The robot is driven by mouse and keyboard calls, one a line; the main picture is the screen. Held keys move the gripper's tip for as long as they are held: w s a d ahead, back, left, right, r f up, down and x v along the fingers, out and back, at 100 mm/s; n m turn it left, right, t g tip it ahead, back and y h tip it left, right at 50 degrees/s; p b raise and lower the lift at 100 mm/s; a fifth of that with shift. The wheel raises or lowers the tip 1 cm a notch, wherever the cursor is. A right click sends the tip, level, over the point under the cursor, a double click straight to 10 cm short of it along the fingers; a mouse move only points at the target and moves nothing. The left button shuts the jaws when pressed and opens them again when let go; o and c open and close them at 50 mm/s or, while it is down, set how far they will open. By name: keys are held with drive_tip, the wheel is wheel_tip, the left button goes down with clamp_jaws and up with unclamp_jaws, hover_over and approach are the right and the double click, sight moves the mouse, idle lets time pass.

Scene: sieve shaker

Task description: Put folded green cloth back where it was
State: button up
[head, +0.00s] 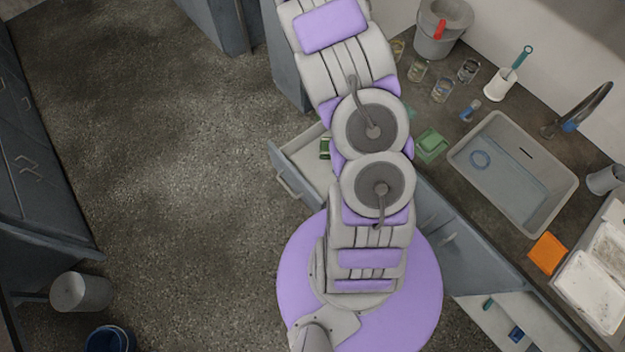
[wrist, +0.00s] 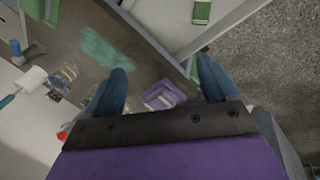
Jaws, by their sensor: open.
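A green square, folded-looking item (head: 430,145) lies on the dark counter left of the sink. It shows cut off at the top left of the wrist view (wrist: 37,9). A smaller green block (head: 324,148) lies in the open drawer, also in the wrist view (wrist: 201,12). I cannot tell for certain which is the folded green cloth. A flat teal patch (wrist: 107,50) is on the counter. My gripper (wrist: 165,75) is open, its blue fingers apart and no green item between them. A purple tray-like thing (wrist: 163,95) shows beyond them. My arm hides the gripper in the head view.
The open drawer (head: 291,186) juts out below the counter. The sink (head: 513,171), several glass jars (head: 442,90), a bucket (head: 437,45) and a brush holder (head: 501,83) crowd the counter. An orange cloth (head: 547,253) lies near the sink. The floor at left is mostly clear.

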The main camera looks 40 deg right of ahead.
drive_tip(key=s+a+r+n+y, duration=0.1)
drive_tip(key=s+a+r, duration=0.5)
drive_tip(key=a+r, duration=0.3)
drive_tip(key=s+a+r+n, duration=0.1)
drive_tip(key=s+a+r, duration=0.4)
drive_tip(key=a+r, duration=0.45)
drive_tip(key=s+a+r+n+y, duration=0.1)
drive_tip(key=s+a+r+n, duration=0.1)
drive_tip(key=s+a, duration=0.3)
drive_tip(key=s+a+r+n+y, duration=0.1)
drive_tip(key=s+a+r, duration=0.3)
drive_tip(key=s, duration=0.9)
drive_tip(key=shift+a+r+n+g, duration=0.3)
drive_tip(key=shift+a+n, duration=0.5)
drive_tip(key=shift+a, duration=0.4)
drive_tip(key=shift+f, duration=0.1)
